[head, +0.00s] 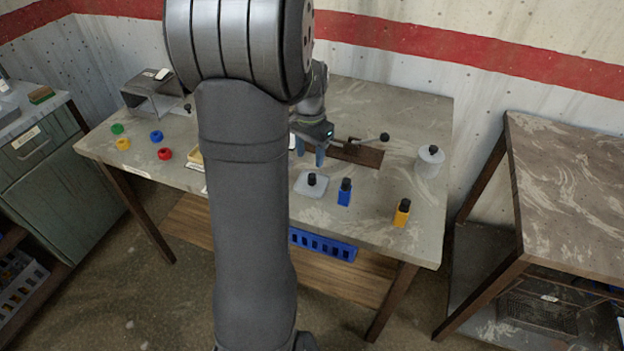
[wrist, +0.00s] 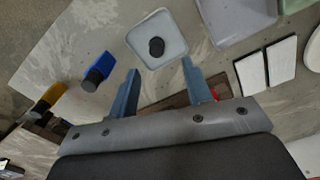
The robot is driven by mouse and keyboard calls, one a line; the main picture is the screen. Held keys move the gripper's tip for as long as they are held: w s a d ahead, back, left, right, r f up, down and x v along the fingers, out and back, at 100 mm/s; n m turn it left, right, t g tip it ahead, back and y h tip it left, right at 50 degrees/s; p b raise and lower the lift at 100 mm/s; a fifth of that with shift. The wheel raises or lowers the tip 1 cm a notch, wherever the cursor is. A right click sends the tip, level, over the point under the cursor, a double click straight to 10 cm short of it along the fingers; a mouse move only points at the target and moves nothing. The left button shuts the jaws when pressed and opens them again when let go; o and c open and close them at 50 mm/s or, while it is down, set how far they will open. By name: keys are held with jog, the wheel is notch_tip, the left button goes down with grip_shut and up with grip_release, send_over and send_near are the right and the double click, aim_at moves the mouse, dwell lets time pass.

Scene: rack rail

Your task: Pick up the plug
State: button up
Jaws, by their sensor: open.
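No part is marked as the plug, and I cannot tell for sure which thing it is. A pale square piece with a black knob (head: 311,184) lies on the table; it also shows in the wrist view (wrist: 146,35). A blue block with a black top (head: 344,194) stands to its right, also in the wrist view (wrist: 94,76). An orange block with a black top (head: 402,214) stands farther right. My gripper (head: 310,154) is open and empty, behind the pale piece in the head view. In the wrist view my gripper (wrist: 160,72) has its fingertips apart, just below the pale piece.
A brown board (head: 362,154) with a black-balled lever lies behind my gripper. A white jar (head: 430,163) stands at the right. Coloured rings (head: 165,153) and a grey box (head: 150,95) are at the left. My arm hides the table's middle.

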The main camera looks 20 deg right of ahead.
aim_at(312, 175)
jog(key=f, duration=0.7)
jog(key=shift+s+d+f, duration=0.15)
jog(key=shift+s+f, duration=0.1)
grip_shut()
